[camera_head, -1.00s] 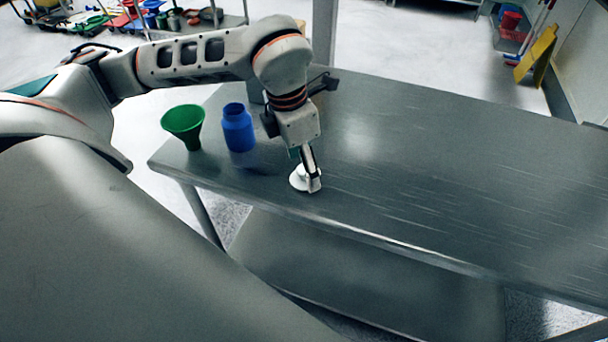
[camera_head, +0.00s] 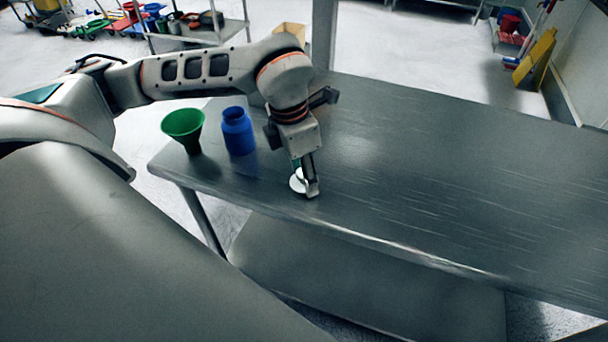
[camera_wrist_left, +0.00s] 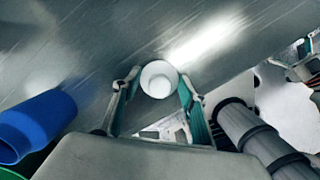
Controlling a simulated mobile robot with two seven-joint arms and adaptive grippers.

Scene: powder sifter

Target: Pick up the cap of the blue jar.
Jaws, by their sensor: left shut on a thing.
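The white cap (camera_head: 296,183) is at the front edge area of the metal table, partly hidden by a finger in the head view. My left gripper (camera_head: 308,186) points down and is shut on the cap. In the left wrist view the round cap (camera_wrist_left: 158,76) sits between the two green-padded fingers (camera_wrist_left: 158,90). I cannot tell whether the cap touches the table. The blue jar (camera_head: 238,132) stands upright and uncapped to the left of the gripper; it also shows at the left of the wrist view (camera_wrist_left: 40,122). My right gripper is not in view.
A green funnel (camera_head: 184,128) stands left of the jar near the table's left end. The metal table (camera_head: 430,180) is clear to the right of the gripper. A beige box (camera_head: 290,33) is partly hidden behind my arm.

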